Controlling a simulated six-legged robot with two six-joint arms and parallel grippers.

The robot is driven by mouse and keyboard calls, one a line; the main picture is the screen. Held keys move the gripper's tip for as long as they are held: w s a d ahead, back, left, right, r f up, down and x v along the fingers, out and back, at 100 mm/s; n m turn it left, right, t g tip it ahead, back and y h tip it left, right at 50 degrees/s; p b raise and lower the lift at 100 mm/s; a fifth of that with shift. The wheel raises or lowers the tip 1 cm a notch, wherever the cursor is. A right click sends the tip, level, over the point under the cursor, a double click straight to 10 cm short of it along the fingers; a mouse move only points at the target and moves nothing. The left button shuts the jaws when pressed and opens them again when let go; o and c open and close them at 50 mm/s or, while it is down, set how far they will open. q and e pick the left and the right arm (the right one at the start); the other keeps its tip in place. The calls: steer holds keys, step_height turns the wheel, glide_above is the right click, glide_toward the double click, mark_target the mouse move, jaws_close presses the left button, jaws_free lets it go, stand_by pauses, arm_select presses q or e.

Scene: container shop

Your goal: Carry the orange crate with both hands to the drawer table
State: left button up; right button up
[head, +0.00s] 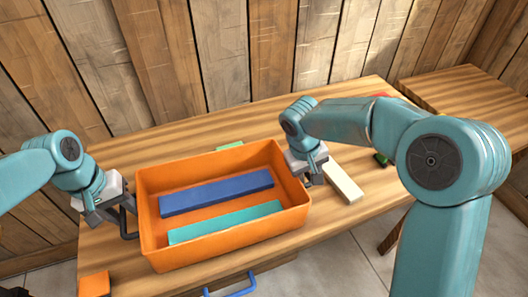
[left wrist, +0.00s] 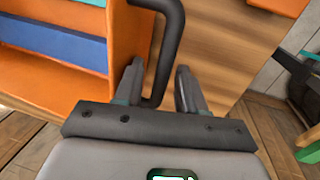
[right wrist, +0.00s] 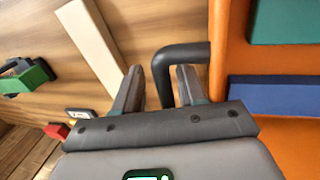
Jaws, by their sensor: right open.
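The orange crate (head: 225,245) sits on a wooden table (head: 130,155), with a blue block (head: 215,192) and a teal block (head: 225,222) inside. It has a dark handle at each end. My left gripper (head: 113,213) is at the left end, open; in the left wrist view the left handle (left wrist: 172,40) reaches between its parted fingers. My right gripper (head: 310,178) is at the right end, open; in the right wrist view the right handle (right wrist: 165,65) lies between its fingers. A blue drawer handle (head: 232,290) shows below the table's front edge.
A cream block (head: 343,182) lies right of the crate, close to my right gripper. A green piece (head: 230,146) lies behind the crate and an orange block (head: 94,284) at the front left. A second wooden table (head: 465,100) stands at right. Plank walls are behind.

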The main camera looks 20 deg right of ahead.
arm_select(q)
steer(key=r, duration=0.3)
steer(key=a+r, duration=0.1)
steer(key=r, duration=0.1)
steer(key=shift+r, duration=0.2)
arm_select(e)
steer(key=shift+r, duration=0.1)
steer(key=v, duration=1.2)
arm_select(q)
steer(key=shift+r, duration=0.15)
